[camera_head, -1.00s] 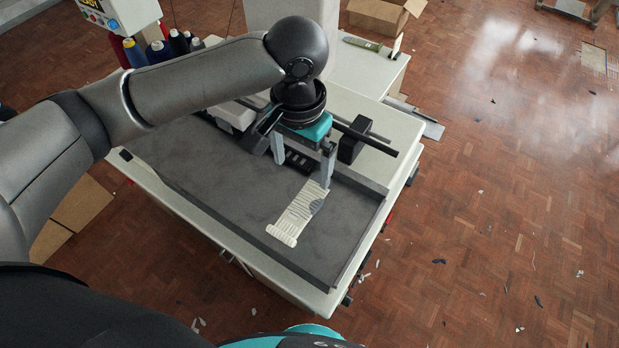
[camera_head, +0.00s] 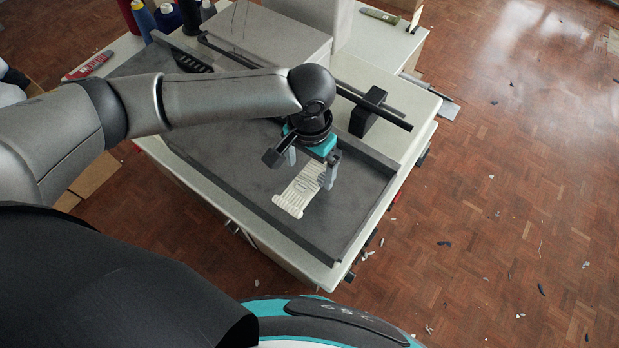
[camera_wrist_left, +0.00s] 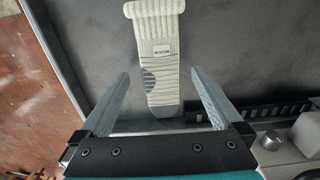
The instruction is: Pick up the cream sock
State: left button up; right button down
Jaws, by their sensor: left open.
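The cream sock (camera_head: 299,194) lies flat on the dark grey tray (camera_head: 225,185), its ribbed cuff toward the tray's front. In the left wrist view the sock (camera_wrist_left: 160,48) shows a small label and a grey patch, with its grey end between the fingers. My left gripper (camera_head: 310,170) is open above the sock's far end, one finger on each side of it. In the left wrist view the gripper (camera_wrist_left: 160,105) has nothing between its fingers that they touch. My right gripper does not show.
A raised rim (camera_head: 362,215) runs along the tray's right side. A black block with a bar (camera_head: 369,112) stands behind the gripper. Thread cones (camera_head: 168,17) stand at the back left. The front of the tray is clear around the sock.

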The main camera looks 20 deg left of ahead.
aim_at(312, 176)
pick_arm(q)
notch_tip(312, 176, down, 3)
jog(key=shift+r, duration=0.2)
jog(key=c, duration=1.1)
jog(key=shift+r, duration=0.15)
